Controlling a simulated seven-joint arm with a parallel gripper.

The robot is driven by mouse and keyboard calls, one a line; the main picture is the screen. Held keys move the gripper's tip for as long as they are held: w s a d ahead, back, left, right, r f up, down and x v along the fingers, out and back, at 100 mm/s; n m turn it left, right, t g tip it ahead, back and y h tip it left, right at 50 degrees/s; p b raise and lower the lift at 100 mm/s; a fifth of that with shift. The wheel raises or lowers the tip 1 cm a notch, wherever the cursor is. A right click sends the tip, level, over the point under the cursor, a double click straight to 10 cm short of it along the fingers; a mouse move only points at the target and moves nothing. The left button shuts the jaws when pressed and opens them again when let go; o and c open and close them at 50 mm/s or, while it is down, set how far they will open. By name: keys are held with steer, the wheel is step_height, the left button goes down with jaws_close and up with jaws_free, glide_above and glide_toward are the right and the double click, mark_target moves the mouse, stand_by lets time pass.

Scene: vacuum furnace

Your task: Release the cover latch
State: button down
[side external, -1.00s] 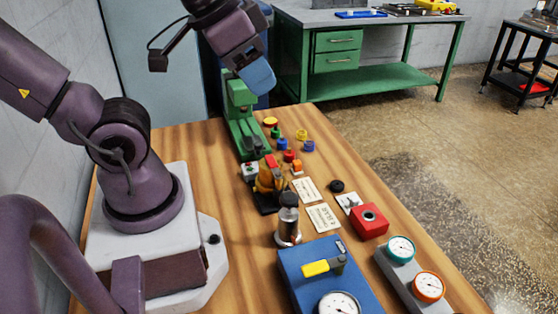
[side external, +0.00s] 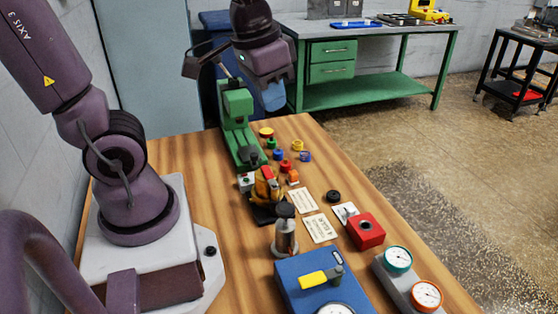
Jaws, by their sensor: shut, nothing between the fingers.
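I cannot tell for sure which part is the cover latch. A blue box (side external: 300,268) at the front of the wooden table carries a yellow-handled lever (side external: 320,277) on its top. A silver cylinder with a dark cap (side external: 285,232) stands just behind it. An orange and yellow device (side external: 265,187) on a black base stands farther back. My gripper (side external: 274,98), with blue fingers, is shut and empty. It hangs high at the far end of the table, right of the green press-like machine (side external: 238,112), apart from the devices. Its fingertips are small in this view.
Several small coloured knobs or caps (side external: 286,165) lie near the table's far right edge. Label cards (side external: 319,228), a red box (side external: 366,231) and a gauge panel (side external: 411,280) line the right side. A green workbench (side external: 378,98) stands beyond the table.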

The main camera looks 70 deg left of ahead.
steer(key=w+a+f+g, duration=0.3)
steer(key=w+a+f, duration=0.1)
steer(key=w+f, duration=0.15)
steer(key=g, duration=0.4)
glide_toward(275, 172)
steer(key=w+r, duration=0.2)
steer(key=w, duration=0.2)
steer(key=shift+w+a+r+m, duration=0.25)
steer(key=shift+w+r+m, duration=0.25)
steer(key=shift+w+r, duration=0.15)
steer(key=shift+f, duration=0.1)
steer(key=shift+s+f, duration=1.3)
steer(key=shift+f, duration=0.25)
steer(key=shift+s+f, duration=1.3)
steer(key=shift+f, duration=0.2)
steer(key=shift+s+f, duration=1.3)
steer(key=shift+f, duration=0.25)
